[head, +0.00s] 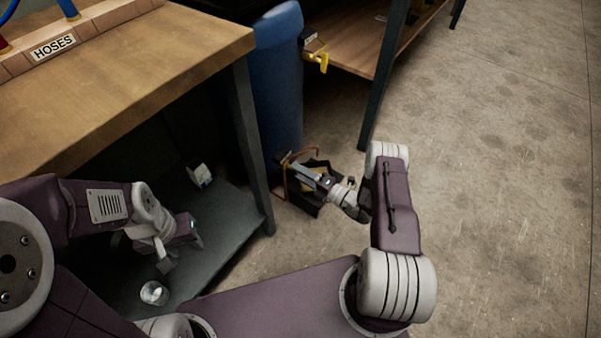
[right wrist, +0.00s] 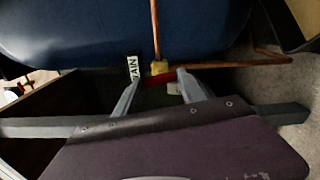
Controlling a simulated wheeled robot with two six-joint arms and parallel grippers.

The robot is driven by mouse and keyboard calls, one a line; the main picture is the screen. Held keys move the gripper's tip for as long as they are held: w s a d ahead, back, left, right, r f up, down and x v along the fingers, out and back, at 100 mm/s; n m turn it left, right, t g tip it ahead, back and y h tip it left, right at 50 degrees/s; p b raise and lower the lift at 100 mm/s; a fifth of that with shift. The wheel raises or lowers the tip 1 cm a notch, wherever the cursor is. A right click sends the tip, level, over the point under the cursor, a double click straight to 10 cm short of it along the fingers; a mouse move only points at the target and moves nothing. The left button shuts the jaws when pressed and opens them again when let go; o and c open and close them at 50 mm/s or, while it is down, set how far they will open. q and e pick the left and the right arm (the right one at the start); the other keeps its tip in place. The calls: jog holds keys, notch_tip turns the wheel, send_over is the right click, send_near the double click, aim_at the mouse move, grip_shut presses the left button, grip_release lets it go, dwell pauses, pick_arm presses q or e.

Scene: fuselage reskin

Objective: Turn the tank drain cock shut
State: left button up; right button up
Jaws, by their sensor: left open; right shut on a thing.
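The blue tank (head: 278,75) stands behind the bench leg and fills the top of the right wrist view (right wrist: 100,30). The drain cock has a brass body (right wrist: 159,67) on a copper pipe and a red handle (right wrist: 160,77). My right gripper (right wrist: 158,84) is shut on the red handle, which lies crosswise between its fingertips. In the head view my right gripper (head: 303,178) is low beside the tank's foot, and the cock is too small to make out there. My left gripper (head: 166,258) is open and empty, above the dark lower shelf.
A white label (right wrist: 134,68) reading "AIN" is beside the cock. Copper pipe (right wrist: 240,63) runs up and to the right. The wooden bench (head: 130,60) with a HOSES sign stands left. A second bench (head: 352,45) with a yellow clamp (head: 320,60) is behind. The concrete floor at right is clear.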

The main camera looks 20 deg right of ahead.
jog(key=shift+m, duration=0.8)
jog(key=o, duration=1.4)
jog(key=shift+c, duration=0.2)
jog(key=shift+d, duration=0.1)
jog(key=p+v, duration=0.3)
jog(key=v, duration=0.6)
jog(key=shift+p, duration=0.3)
